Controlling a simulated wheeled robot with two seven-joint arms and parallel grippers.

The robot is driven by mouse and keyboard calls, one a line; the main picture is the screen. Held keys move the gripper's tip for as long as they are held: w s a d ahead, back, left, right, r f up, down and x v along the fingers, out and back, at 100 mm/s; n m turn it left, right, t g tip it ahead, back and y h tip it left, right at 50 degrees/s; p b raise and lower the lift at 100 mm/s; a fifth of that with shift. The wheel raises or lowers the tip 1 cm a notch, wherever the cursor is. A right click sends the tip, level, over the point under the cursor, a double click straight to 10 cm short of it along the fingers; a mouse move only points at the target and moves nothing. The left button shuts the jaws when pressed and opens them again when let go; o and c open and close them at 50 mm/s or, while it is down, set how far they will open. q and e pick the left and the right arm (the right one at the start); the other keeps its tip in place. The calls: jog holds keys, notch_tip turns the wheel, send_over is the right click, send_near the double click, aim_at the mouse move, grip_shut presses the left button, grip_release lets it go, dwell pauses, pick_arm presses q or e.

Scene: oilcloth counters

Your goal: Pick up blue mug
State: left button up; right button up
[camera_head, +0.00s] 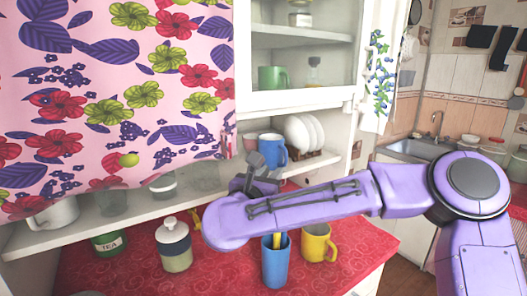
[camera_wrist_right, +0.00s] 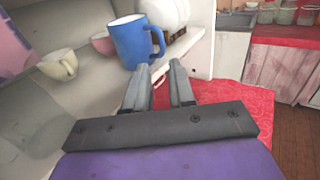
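The blue mug (camera_head: 272,150) stands upright on the cabinet's middle shelf, left of white plates. In the right wrist view the blue mug (camera_wrist_right: 130,44) is just beyond my fingers, with its handle on the right side. My right gripper (camera_head: 258,168) is in front of and slightly below the mug in the head view, hiding part of it. In the wrist view the right gripper (camera_wrist_right: 160,68) shows two fingers apart with nothing between them. Its fingertips overlap the mug's lower right; contact cannot be told. My left gripper is not in view.
White plates (camera_head: 304,133) stand right of the mug, and a pink cup (camera_wrist_right: 102,43) is on its left. A blue cup with yellow items (camera_head: 276,262), a yellow mug (camera_head: 318,243) and a lidded jar (camera_head: 173,246) stand on the red counter (camera_head: 120,272). A floral curtain (camera_head: 115,90) hangs left.

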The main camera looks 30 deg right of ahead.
aim_at(286, 158)
jog(key=p+x, duration=0.6)
jog(key=x, duration=0.4)
jog(key=shift+d+r, duration=0.15)
jog(key=shift+w+d+f, duration=0.15)
jog(key=shift+d+f, duration=0.05)
jog(key=shift+d, duration=0.05)
jog(key=shift+a+r, duration=0.1)
grip_shut()
